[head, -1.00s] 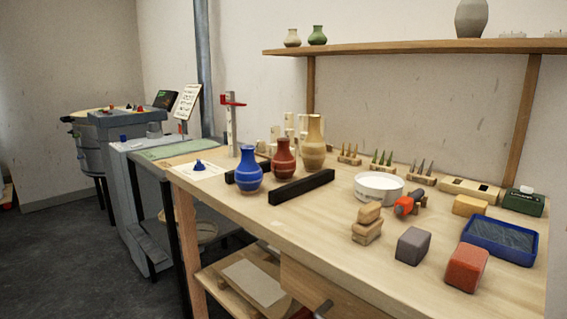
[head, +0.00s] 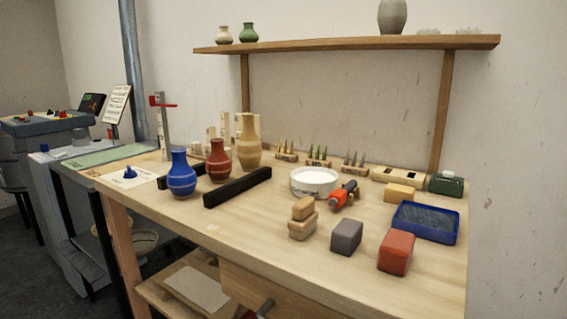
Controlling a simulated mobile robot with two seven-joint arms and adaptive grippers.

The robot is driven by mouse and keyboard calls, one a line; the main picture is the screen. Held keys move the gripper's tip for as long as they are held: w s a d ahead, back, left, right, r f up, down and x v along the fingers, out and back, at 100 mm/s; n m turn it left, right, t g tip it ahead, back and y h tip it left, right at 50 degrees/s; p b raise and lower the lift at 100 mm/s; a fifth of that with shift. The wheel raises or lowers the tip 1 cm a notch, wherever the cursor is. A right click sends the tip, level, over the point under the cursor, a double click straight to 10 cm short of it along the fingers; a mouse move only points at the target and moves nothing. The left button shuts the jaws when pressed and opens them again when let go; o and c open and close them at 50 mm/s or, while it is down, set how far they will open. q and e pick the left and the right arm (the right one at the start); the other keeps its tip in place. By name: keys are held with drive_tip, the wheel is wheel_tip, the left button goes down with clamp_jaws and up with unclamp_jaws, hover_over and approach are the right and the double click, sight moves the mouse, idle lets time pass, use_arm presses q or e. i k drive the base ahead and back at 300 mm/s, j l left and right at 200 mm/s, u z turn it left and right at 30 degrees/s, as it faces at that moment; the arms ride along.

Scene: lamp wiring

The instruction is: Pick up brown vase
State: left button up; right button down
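A tan-brown vase (head: 247,142) stands upright on the wooden workbench, behind a black bar. It is the tallest of three vases there. A red-brown vase (head: 218,160) stands just left of it, and a blue vase (head: 181,174) stands further left and nearer the front. From this view I cannot tell which of the tan and red-brown vases is the brown one. Neither of my grippers shows in the head view.
A black bar (head: 237,188) lies in front of the vases. A white bowl (head: 314,183), an orange-red tool (head: 343,194) and several blocks stand to the right. A wall shelf (head: 350,45) hangs above the bench (head: 270,248). Dark floor lies at the left.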

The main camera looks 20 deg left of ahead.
sight(219, 168)
drive_tip(key=j+z, duration=0.9)
drive_tip(key=j, duration=0.1)
